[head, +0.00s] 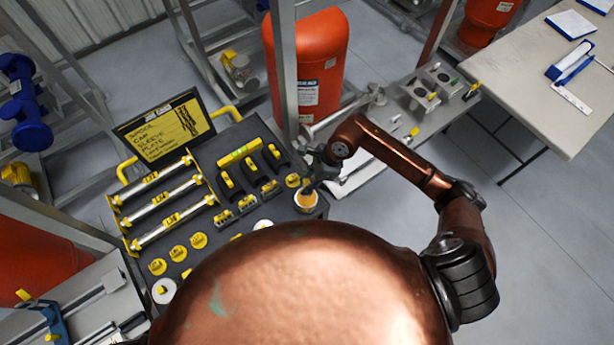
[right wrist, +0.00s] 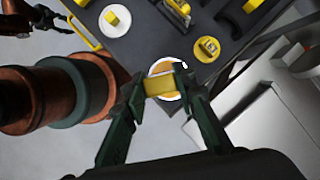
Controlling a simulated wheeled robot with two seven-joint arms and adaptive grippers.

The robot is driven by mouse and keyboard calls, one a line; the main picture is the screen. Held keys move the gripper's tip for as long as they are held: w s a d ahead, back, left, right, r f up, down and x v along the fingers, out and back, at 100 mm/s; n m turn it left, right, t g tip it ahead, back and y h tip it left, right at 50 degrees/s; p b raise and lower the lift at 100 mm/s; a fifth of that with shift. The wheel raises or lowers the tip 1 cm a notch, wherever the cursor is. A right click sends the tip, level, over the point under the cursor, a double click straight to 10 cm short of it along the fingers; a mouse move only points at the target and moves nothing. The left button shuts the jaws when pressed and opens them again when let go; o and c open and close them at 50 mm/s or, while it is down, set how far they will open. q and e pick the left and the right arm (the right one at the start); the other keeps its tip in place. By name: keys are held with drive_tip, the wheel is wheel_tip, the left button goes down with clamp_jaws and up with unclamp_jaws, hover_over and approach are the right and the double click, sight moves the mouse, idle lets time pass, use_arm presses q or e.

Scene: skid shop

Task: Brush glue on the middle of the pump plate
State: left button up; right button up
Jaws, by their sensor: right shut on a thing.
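My right gripper (right wrist: 160,88) is shut on a yellow-handled piece (right wrist: 158,85), which I take to be the glue brush. It is right over a round white-rimmed pot with orange contents (head: 306,199); the pot also shows in the right wrist view (right wrist: 167,66). In the head view the right gripper (head: 318,172) comes down at the pot from behind. The brush's tip is hidden, so I cannot tell whether it is inside the pot. A grey claw-like part, seemingly my left gripper (right wrist: 45,20), shows at the wrist view's upper left edge, its jaws unclear. I cannot pick out the pump plate with certainty.
The pot stands at the right corner of a dark kit board (head: 230,205) with yellow handles, rods (head: 172,213) and several yellow-labelled parts. A grey bench with metal blocks (head: 435,88) is behind right. An orange tank (head: 310,65) and a steel post stand behind the board.

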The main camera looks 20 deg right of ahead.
drive_tip(key=shift+w+r+m+t+p, duration=0.15)
drive_tip(key=shift+m+t, duration=0.1)
drive_tip(key=shift+m, duration=0.35)
drive_tip(key=shift+r+m+t+p, duration=0.15)
drive_tip(key=shift+m+t, duration=0.1)
drive_tip(key=shift+m, duration=0.35)
drive_tip(key=shift+w+f+m, duration=0.15)
drive_tip(key=shift+f+m, duration=0.05)
drive_tip(key=shift+m, duration=0.1)
drive_tip(key=shift+f+b, duration=1.6)
drive_tip(key=shift+f, duration=1.3)
drive_tip(key=shift+f+b, duration=0.55)
drive_tip(key=shift+r+p, duration=2)
drive_tip(key=shift+r, duration=1.6)
drive_tip(key=shift+f, duration=0.1)
